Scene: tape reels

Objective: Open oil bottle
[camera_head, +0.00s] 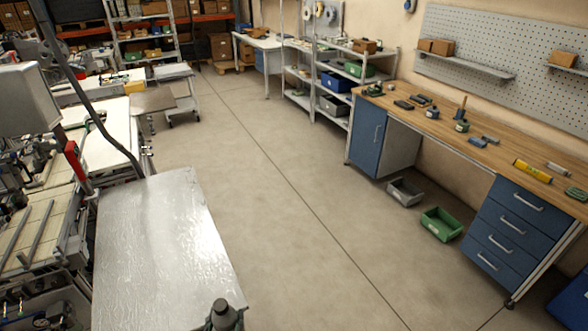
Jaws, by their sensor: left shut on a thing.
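My left gripper (226,322) shows at the bottom edge, in front of the near end of the shiny metal table, and is mostly cut off by the frame. It is shut on a dark grey-green thing with a narrow round top, which looks like the oil bottle (221,306). The bottle's top points up; its lower part is out of view. I cannot tell whether its cap is loose. My right gripper is not in view.
The shiny metal table (160,240) is bare. A wooden-topped workbench (440,128) with small tools and containers stands at right. The middle floor is clear; machinery stands at left.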

